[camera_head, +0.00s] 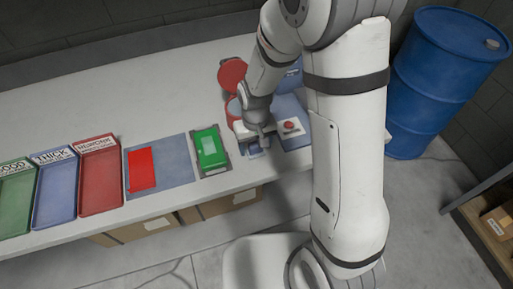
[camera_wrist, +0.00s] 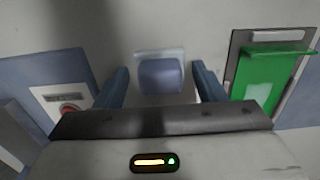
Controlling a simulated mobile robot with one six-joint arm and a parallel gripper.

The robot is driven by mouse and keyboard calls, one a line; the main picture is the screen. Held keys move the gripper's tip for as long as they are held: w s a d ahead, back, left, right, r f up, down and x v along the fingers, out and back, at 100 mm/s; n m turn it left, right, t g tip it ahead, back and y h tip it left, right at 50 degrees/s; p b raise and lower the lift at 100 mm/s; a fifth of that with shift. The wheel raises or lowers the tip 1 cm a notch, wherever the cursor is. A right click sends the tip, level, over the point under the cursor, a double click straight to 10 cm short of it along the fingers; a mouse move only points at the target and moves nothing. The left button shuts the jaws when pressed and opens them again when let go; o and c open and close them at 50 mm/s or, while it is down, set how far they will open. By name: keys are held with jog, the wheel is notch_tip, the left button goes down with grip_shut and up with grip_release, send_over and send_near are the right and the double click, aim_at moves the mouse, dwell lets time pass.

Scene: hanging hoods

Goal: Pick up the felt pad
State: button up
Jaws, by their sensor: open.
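A small blue-grey block with a rounded top, which looks like the felt pad (camera_wrist: 162,78), sits on a paler blue square base on the white table. In the wrist view it lies between the two blue fingers of my gripper (camera_wrist: 161,72), with a gap on each side. My gripper is open and points down over it. In the head view my gripper (camera_head: 259,143) is near the table's front edge, and the pad (camera_head: 254,151) is partly hidden beneath it.
A green device (camera_head: 210,148) stands left of my gripper, beside a blue mat (camera_head: 178,172) with a red sheet (camera_head: 142,168). A panel with a red button (camera_head: 289,125) is close on the right. Green, blue and red trays (camera_head: 100,177) line the left. A blue drum (camera_head: 440,80) stands beyond the table.

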aim_at(255, 144)
jog(key=shift+c, duration=0.4)
jog(key=c, duration=0.8)
jog(key=shift+r, duration=0.15)
notch_tip(255, 144, up, 10)
jog(key=shift+f+b, duration=0.1)
jog(key=shift+b, duration=0.2)
jog(key=o, duration=0.5)
jog(key=c, duration=0.3)
